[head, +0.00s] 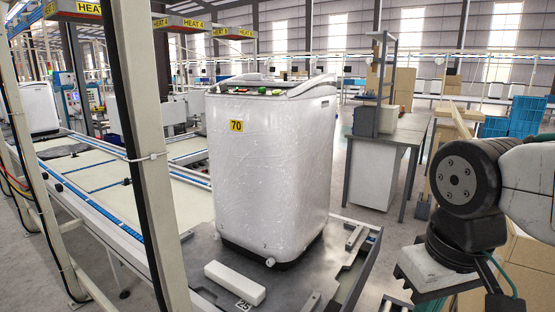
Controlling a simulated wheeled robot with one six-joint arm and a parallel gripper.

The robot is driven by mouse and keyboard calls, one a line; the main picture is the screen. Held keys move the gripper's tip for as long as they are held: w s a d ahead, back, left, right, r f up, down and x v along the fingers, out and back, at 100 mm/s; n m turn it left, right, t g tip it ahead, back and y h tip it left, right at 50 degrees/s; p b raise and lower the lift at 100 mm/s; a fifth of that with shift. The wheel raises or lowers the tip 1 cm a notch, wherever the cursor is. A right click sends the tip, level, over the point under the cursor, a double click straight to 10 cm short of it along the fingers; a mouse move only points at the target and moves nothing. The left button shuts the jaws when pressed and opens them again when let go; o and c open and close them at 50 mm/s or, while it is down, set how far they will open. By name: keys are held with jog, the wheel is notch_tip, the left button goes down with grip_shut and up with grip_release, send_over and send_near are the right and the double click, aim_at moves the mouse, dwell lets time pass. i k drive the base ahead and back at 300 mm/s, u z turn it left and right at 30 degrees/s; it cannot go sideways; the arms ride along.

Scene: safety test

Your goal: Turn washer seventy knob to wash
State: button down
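The white washer (268,165) stands upright on a dark pallet plate in the middle of the head view. A yellow label (237,126) on its upper front reads 70. Its control panel (258,91) runs along the top front edge, with small green and red marks on it; the knob and its setting are too small to make out. My arm shows at the lower right, apart from the washer. My gripper's fingers do not show in this view.
A steel post (140,150) rises in front of the line on the left. A white block (235,283) lies before the washer. A grey table (390,140), cardboard boxes (404,88) and blue crates (525,115) stand behind on the right.

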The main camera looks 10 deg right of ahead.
aim_at(223, 87)
jog(key=u, duration=0.25)
jog(key=k, duration=0.4)
jog(key=u, duration=1.05)
jog(key=k, duration=0.95)
jog(key=u, duration=0.8)
jog(key=i, duration=3.4)
jog(key=z, duration=0.85)
jog(key=i, duration=1)
jog(key=z, duration=1.75)
jog(key=i, duration=0.85)
jog(key=z, duration=0.65)
